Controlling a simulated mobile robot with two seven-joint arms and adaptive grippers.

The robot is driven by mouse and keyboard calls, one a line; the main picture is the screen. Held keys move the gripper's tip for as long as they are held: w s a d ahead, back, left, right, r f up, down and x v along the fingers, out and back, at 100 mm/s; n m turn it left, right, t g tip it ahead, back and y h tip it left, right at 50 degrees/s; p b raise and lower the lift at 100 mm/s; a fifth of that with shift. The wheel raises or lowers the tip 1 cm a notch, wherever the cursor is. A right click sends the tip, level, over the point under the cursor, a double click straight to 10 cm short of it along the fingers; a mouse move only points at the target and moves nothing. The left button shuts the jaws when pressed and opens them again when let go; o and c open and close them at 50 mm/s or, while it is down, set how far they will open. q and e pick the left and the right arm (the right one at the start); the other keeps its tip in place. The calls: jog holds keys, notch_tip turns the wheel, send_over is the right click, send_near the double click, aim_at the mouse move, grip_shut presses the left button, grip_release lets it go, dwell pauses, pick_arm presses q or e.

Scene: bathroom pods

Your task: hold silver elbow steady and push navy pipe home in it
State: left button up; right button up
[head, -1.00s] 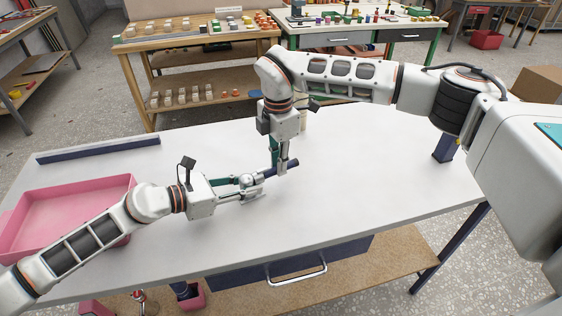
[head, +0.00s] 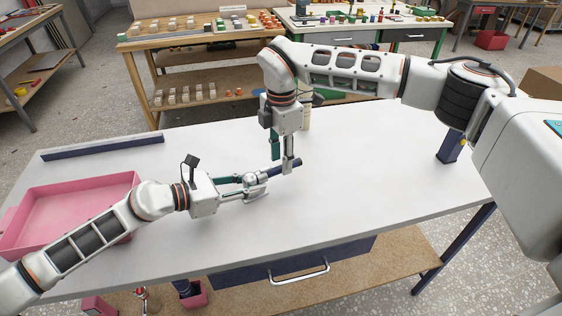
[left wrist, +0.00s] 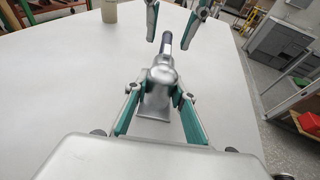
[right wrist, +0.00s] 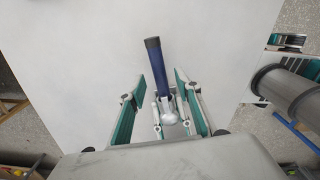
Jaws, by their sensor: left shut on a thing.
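The silver elbow (left wrist: 161,76) is held between the fingers of my left gripper (left wrist: 160,95), low over the white table. In the head view, my left gripper (head: 250,187) comes in from the left. The navy pipe (head: 285,167) points out of the elbow towards the right, slightly raised. It also shows in the right wrist view (right wrist: 158,68), its near end at the elbow's mouth; how deep it sits I cannot tell. My right gripper (head: 283,158) is above the pipe, its fingers apart on either side of it. The left wrist view shows gaps beside the pipe.
A pink tray (head: 70,188) lies on the table's left, with a dark blue bar (head: 103,147) behind it. A pale cylinder (head: 306,118) stands behind my right gripper. The table's right and front areas are clear.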

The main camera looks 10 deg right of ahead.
notch_tip(320, 180, up, 10)
jog(key=shift+r, duration=0.25)
dwell(0.6)
pick_arm(q)
jog(key=o, duration=1)
jog(key=shift+a, duration=0.15)
